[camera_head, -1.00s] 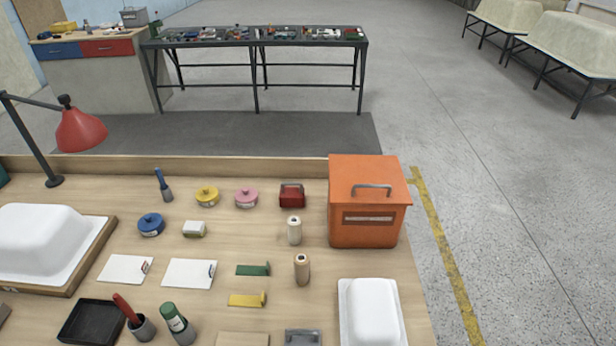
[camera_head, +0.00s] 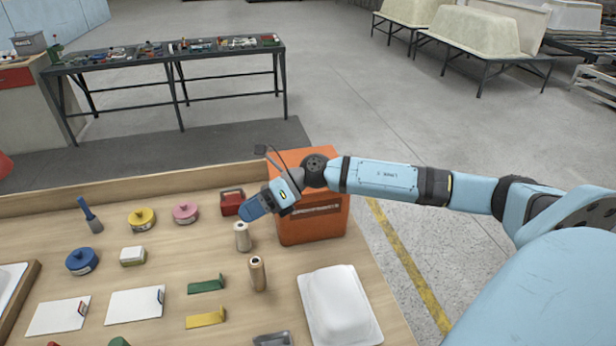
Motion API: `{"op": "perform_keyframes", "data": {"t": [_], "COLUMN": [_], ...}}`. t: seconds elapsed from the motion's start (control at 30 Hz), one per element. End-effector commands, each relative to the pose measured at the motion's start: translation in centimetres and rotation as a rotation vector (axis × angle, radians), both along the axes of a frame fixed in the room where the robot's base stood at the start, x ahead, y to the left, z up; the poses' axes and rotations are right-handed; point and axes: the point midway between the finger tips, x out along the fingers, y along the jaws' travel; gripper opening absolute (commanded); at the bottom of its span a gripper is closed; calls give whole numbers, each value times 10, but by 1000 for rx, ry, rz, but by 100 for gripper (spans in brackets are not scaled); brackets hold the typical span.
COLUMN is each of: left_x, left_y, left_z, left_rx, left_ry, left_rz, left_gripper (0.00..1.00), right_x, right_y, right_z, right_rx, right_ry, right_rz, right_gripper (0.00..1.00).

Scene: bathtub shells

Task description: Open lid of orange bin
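The orange bin (camera_head: 312,229) stands at the back right of the wooden workbench. Its lid (camera_head: 305,156) lies flat on top and looks closed. The lid's grey handle is hidden behind my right arm. My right arm comes in from the right and crosses over the bin. My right gripper (camera_head: 258,203) is above the bench at the bin's left front side, pointing left and down, and appears apart from the lid. I cannot make out whether its fingers are open. My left gripper is out of view.
A red box (camera_head: 232,202) and a cream spool (camera_head: 242,238) are close to my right gripper. A tan spool (camera_head: 257,273) and a white tub shell (camera_head: 339,306) are in front of the bin. Open floor lies right of the bench.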

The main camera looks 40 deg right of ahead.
Motion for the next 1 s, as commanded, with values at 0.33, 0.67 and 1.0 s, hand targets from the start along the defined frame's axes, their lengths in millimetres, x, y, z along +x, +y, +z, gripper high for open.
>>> {"op": "perform_keyframes", "data": {"t": [0.33,0.67,1.0], "left_x": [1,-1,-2], "left_y": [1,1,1], "left_z": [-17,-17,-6], "left_rx": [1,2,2], "left_ry": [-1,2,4], "left_rz": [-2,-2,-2], "left_gripper": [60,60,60], "right_x": [16,14,38], "right_y": [-210,-251,-232], "right_z": [68,74,10], "right_rx": [-875,-1025,-1022], "right_ry": [-243,-231,-231], "right_rz": [186,202,201], "right_gripper": [38,38,38]}}
